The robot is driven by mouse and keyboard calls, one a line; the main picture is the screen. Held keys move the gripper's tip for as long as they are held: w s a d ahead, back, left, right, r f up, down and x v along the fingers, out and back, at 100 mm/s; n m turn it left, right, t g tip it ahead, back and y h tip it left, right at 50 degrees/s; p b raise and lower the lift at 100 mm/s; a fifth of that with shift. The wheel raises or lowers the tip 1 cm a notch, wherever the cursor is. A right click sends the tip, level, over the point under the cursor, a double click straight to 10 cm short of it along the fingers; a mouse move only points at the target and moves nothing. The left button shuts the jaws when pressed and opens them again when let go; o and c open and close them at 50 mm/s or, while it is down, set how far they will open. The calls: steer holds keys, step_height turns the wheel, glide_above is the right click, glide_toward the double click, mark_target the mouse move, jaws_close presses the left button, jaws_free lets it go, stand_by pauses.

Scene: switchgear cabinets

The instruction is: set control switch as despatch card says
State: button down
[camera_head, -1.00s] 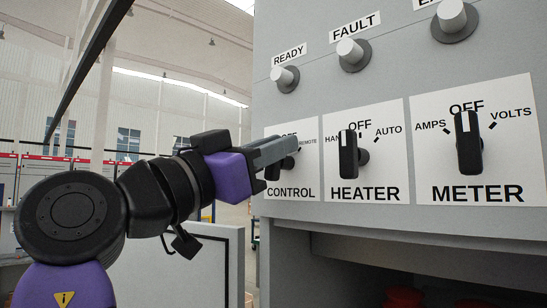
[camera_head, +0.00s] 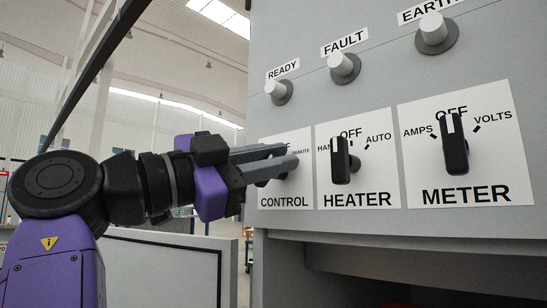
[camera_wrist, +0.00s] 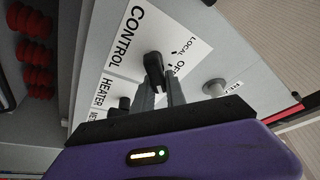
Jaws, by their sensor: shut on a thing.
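The control switch is a black knob on the white CONTROL plate (camera_head: 285,202). It is mostly hidden behind my fingers in the head view and shows as a black handle (camera_wrist: 153,68) in the wrist view. My gripper (camera_head: 290,156) reaches it from the left, with its two grey fingers closed on the knob. I cannot tell exactly which mark the knob points at. No despatch card can be made out.
The HEATER switch (camera_head: 341,160) and METER switch (camera_head: 455,145) stand to the right, both pointing at OFF. READY (camera_head: 278,91), FAULT (camera_head: 344,68) and a third lamp (camera_head: 435,33) sit above. An open recess lies below the panel.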

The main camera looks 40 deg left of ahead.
stand_by(0.4)
steer(key=c, duration=1.4)
jaws_free()
steer(key=shift+o, duration=0.2)
steer(key=b+v, duration=0.2)
steer(key=v, duration=0.5)
steer(key=shift+s, duration=0.35)
steer(key=shift+a+f, duration=0.15)
steer(key=shift+a, duration=0.05)
